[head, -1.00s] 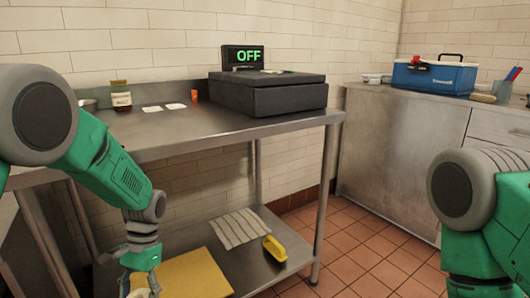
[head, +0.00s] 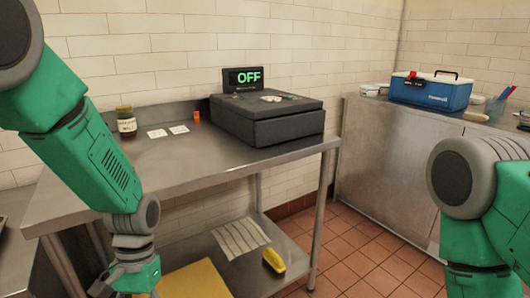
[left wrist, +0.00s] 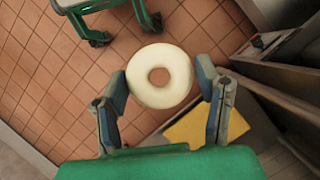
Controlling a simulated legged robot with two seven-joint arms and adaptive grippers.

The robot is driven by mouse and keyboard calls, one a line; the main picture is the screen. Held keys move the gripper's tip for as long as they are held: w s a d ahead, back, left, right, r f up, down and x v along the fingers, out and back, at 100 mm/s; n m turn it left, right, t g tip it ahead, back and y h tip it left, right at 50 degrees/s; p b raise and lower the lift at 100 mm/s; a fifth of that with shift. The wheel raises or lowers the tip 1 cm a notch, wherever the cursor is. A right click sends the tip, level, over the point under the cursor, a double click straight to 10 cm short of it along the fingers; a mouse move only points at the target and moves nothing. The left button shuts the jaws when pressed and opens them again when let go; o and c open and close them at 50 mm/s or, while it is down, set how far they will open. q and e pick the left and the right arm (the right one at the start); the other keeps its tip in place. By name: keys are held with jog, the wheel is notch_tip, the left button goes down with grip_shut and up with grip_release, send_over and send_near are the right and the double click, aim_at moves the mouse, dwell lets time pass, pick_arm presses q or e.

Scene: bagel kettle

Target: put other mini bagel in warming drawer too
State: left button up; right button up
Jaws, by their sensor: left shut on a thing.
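A pale, ring-shaped mini bagel (left wrist: 160,98) sits between the two fingers of my left gripper (left wrist: 164,80) in the left wrist view. The fingers are shut on its sides. In the head view my left wrist is at the bottom left, in front of the steel table, and its fingers and the bagel are below the picture edge. A dark grey drawer unit (head: 268,125), probably the warming drawer, stands on the table, with a display reading OFF (head: 243,78) behind it. Its front looks closed. My right arm shows at the right, but its gripper is out of view.
The steel table (head: 185,165) also holds a jar (head: 126,122), white cards (head: 157,133) and a small orange item (head: 196,117). Its lower shelf bears a yellow board (head: 195,281), a striped cloth (head: 240,238) and a yellow item (head: 274,260). A blue cooler (head: 430,93) stands on the right counter.

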pick_arm(q)
jog(key=shift+s+r+p, duration=0.35)
jog(key=shift+s+r, duration=0.15)
jog(key=shift+r, duration=0.1)
pick_arm(e)
jog(key=shift+r, duration=0.75)
